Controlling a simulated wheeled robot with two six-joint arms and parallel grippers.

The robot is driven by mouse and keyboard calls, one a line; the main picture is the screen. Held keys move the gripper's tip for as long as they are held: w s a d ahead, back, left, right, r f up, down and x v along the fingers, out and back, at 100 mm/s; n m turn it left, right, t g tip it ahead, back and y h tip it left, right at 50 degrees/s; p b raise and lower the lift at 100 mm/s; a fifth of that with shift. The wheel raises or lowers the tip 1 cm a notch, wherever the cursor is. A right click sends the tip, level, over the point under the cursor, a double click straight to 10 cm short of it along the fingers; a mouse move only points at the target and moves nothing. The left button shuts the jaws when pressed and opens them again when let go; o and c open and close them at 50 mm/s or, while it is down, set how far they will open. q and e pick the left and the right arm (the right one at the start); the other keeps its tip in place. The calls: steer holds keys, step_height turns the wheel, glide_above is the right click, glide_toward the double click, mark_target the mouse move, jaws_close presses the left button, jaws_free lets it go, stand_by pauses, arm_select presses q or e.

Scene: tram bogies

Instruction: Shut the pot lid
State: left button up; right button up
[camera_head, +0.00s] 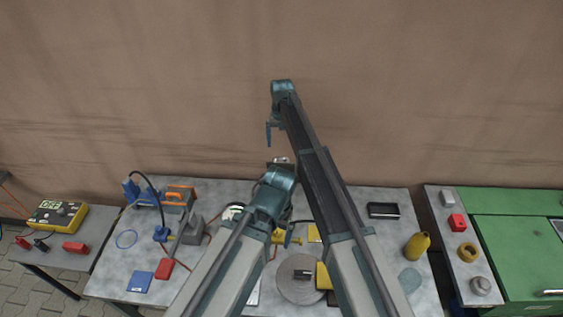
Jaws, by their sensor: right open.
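I cannot pick out the pot or its lid with certainty. A small grey rounded object (480,286) stands at the front of the narrow shelf on the right, and a yellow container (417,246) stands on the right part of the grey table (397,197). My right arm reaches far up the middle, and my right gripper (271,133) hangs small at its far end against the brown wall, open and apart from the table objects. My left arm ends at a teal joint above the table's middle. I cannot make out my left gripper there.
A round grey plate (299,286) lies at the table's front middle, partly behind my right arm. A black tray (383,210) lies at the back right. Blue and orange tools (180,197) crowd the left. A green cabinet (515,235) stands at the far right.

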mark_target(281, 166)
step_height(281, 166, down, 7)
steer(key=b, duration=0.6)
jaws_close()
steer(key=shift+d, duration=0.1)
